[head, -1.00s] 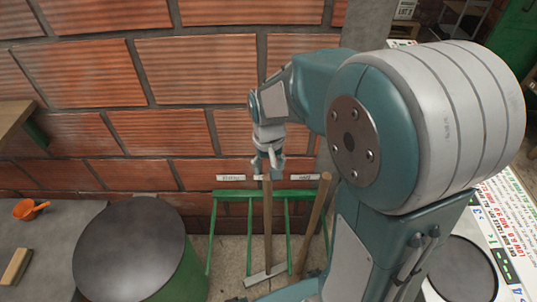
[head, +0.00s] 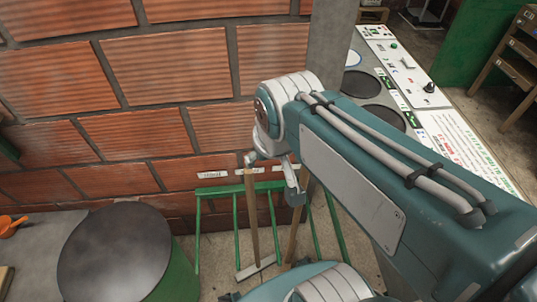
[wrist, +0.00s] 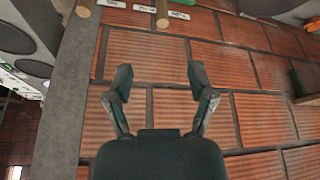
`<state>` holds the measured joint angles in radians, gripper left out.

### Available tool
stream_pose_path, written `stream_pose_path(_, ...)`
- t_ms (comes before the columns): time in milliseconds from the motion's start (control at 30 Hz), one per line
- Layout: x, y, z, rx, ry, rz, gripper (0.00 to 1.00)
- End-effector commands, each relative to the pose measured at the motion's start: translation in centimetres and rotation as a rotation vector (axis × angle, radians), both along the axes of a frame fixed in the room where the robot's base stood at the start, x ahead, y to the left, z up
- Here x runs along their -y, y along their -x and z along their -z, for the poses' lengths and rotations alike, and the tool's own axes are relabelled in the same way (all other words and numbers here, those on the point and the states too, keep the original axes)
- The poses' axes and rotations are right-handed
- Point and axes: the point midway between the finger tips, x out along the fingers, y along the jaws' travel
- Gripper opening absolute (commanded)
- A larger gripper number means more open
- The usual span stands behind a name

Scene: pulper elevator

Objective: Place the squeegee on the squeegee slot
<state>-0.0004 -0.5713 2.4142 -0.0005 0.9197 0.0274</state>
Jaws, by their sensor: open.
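The squeegee has a wooden handle (head: 253,215) and a flat pale head (head: 256,268) on the floor. It stands nearly upright against the green rack (head: 235,188), in the left part below a white label (head: 209,174). My gripper (wrist: 160,78) is open and empty, with its two fingers spread. In the wrist view the end of a wooden handle (wrist: 162,18) lies beyond the gap, apart from the fingers. In the head view my gripper is near the top of the handles and partly hidden by my arm. The exact slot contact is unclear.
A second wooden handle (head: 295,215) leans to the right in the rack. A brick wall (head: 180,75) stands behind. A round dark-topped drum (head: 115,255) is at the left, and a control panel (head: 400,65) at the right. An orange scoop (head: 10,226) lies far left.

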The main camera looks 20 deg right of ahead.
Motion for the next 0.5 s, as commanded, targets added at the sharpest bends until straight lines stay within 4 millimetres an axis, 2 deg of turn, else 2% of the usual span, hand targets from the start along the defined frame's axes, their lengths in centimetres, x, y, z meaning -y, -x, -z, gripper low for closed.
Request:
stream_pose_path(100, 0.0, 2.0, -0.6, 0.071, 0.005, -0.014, 0.71)
stream_pose_path(200, 0.0, 2.9, -0.8, 0.102, 0.009, -0.021, 0.71)
stream_pose_path(500, 0.0, 3.2, -0.8, 0.113, 0.011, -0.025, 0.71)
